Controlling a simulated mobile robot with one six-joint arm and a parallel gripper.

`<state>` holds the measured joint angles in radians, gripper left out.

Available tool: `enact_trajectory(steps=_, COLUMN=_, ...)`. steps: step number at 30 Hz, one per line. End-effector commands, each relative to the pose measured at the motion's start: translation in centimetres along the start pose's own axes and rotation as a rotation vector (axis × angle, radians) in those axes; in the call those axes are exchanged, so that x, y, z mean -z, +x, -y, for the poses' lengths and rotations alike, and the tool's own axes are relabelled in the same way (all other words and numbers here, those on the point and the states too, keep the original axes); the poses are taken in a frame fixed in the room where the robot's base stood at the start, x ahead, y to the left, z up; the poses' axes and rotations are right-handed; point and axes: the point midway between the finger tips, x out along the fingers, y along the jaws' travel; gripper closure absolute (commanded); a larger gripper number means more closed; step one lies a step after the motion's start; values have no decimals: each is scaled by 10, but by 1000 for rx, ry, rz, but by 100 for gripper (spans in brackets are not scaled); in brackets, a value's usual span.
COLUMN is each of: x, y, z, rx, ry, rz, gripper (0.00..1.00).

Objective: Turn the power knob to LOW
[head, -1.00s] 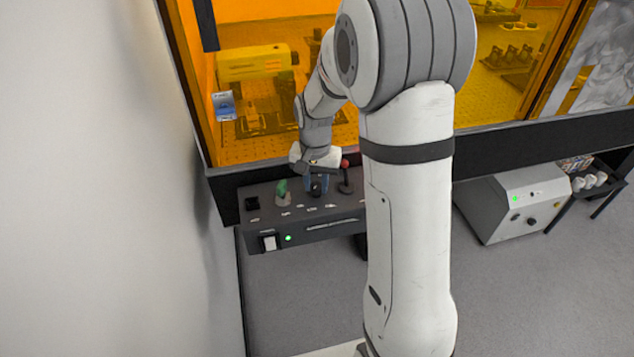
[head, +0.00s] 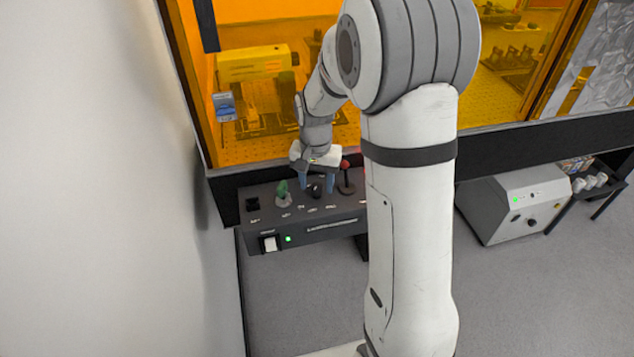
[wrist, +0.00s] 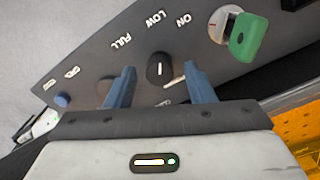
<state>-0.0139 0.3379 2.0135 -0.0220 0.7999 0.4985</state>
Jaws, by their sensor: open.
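The power knob (wrist: 160,70) is a round black knob with a white line on the dark control panel (wrist: 90,66). In the wrist view its line runs roughly up and down, lined up about with the word LOW (wrist: 156,18). The word FULL (wrist: 120,40) is to the left of it. My gripper (wrist: 160,71) is open, with one blue finger on each side of the knob and gaps between them. In the head view my gripper (head: 315,184) is over the panel (head: 300,231), with the knob (head: 316,190) between its fingers.
A green key (wrist: 248,38) stands right of the knob in the wrist view, near ON. A red-topped lever (head: 346,180) stands just right of my gripper in the head view. A blue button (wrist: 62,100) is at the panel's left. Amber glass rises behind.

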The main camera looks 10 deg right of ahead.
Motion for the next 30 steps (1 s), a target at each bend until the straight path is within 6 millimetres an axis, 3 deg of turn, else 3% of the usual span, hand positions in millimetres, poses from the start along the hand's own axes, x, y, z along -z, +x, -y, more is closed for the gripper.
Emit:
enact_trajectory(steps=9, x=1, y=-53, z=0, rx=3, ry=0, rz=-5, gripper=51)
enact_trajectory(steps=13, x=0, y=-66, z=0, rx=2, ry=0, rz=-3, gripper=51)
enact_trajectory(steps=30, x=0, y=-72, z=0, rx=1, ry=0, rz=-2, gripper=51)
